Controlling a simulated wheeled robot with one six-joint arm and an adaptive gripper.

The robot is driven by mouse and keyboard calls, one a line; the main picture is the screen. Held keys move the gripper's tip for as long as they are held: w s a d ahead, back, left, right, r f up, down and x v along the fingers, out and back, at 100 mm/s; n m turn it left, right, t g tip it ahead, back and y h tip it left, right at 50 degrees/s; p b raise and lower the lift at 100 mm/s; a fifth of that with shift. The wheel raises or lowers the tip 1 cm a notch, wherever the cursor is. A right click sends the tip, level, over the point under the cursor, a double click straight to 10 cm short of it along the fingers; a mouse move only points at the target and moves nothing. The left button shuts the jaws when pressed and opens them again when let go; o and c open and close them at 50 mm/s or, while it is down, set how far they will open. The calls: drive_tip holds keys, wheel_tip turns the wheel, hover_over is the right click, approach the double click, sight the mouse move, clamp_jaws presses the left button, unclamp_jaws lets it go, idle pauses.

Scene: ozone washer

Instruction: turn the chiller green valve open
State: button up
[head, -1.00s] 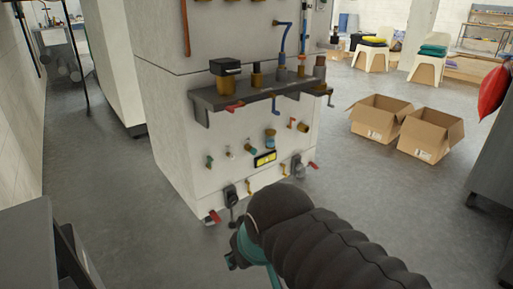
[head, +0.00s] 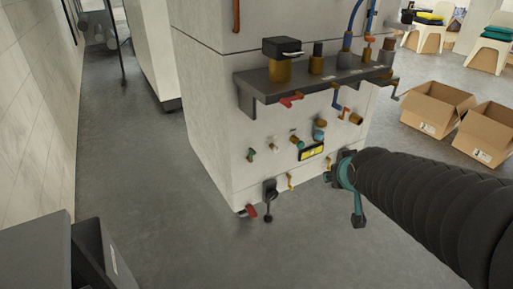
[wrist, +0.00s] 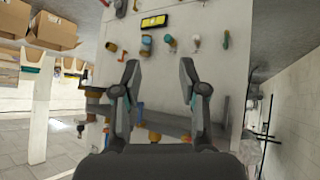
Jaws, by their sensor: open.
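The chiller (head: 205,120) is a tall white cabinet with valves and fittings on its front. A small green valve (head: 251,154) sits at the left of a row on the lower front. It also shows in the wrist view (wrist: 226,40), at upper right, beyond the right finger. My gripper (head: 329,177) is at the lower right of the cabinet front in the head view, right of the green valve. In the wrist view my gripper (wrist: 159,69) is open, with nothing between its fingers, apart from the valve. The valve's exact setting is too small to tell.
A dark shelf (head: 255,97) with brass fittings juts out above the valve row. A red-handled valve (head: 250,211) and a black fitting (head: 270,190) sit low on the cabinet. Cardboard boxes (head: 432,108) stand at right. The floor (head: 150,200) left of the cabinet is clear.

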drive_tip(key=w+a+f+n+t+y, duration=0.1)
drive_tip(key=w+a+f+n+t, duration=0.15)
drive_tip(key=w, duration=0.75)
drive_tip(key=n+t+y, duration=0.3)
drive_tip(key=n+y, duration=0.1)
drive_tip(key=y, duration=0.5)
approach(255, 153)
drive_tip(key=p+x, duration=0.1)
drive_tip(key=x, duration=0.9)
drive_tip(key=shift+s+a+p, duration=0.1)
drive_tip(key=shift+s+p, duration=0.05)
drive_tip(key=shift+p, duration=0.25)
